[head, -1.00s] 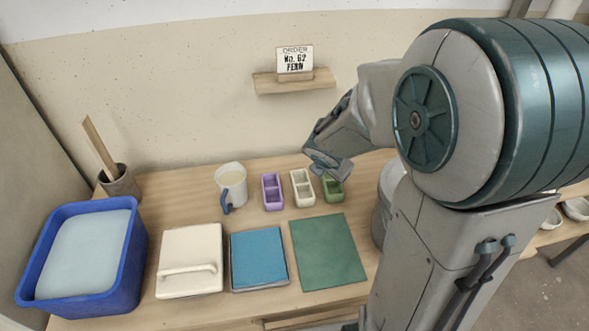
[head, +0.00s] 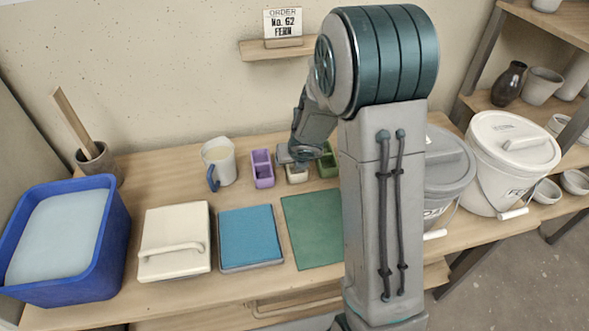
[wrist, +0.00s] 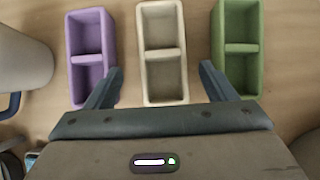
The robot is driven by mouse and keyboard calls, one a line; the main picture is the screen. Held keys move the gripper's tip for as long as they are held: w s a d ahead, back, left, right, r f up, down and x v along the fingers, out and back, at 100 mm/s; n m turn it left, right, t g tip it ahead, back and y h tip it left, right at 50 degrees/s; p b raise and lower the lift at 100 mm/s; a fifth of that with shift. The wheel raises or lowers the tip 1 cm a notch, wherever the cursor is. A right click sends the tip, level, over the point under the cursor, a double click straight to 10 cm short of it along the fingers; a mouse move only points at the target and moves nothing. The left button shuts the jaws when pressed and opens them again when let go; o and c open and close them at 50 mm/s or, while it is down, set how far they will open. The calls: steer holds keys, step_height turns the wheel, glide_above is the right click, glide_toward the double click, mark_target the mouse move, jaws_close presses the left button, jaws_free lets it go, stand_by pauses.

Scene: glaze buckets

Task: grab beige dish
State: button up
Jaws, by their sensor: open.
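The beige dish (wrist: 163,92) is a small two-compartment tray standing between a purple dish (wrist: 91,50) and a green dish (wrist: 238,50). In the head view the beige dish (head: 297,175) is mostly hidden behind my gripper (head: 297,154). In the wrist view my gripper (wrist: 157,82) is open. Its two fingers are spread on either side of the near end of the beige dish, the left one close to the purple dish and the right one close to the green dish. I cannot tell how high the fingers are above the table.
A cream pitcher (head: 219,162) with a blue handle stands left of the dishes. A green mat (head: 313,228), a blue cloth stack (head: 250,237), a lidded beige box (head: 174,241) and a blue tub (head: 113,230) lie in front. Lidded buckets (head: 510,165) stand right.

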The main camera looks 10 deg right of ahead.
steer(key=shift+w+d+r+b+x, duration=0.1)
steer(key=shift+b+x, duration=0.15)
steer(key=shift+x, duration=0.65)
steer(key=shift+w+d+r+b+x, duration=0.15)
steer(key=shift+b+x, duration=0.15)
steer(key=shift+x, duration=0.6)
steer(key=shift+w+a+b+x, duration=0.1)
steer(key=shift+b+x, duration=0.15)
steer(key=shift+x, duration=0.7)
steer(key=shift+c, duration=0.3)
steer(key=shift+r, duration=0.1)
steer(key=c, duration=1.2)
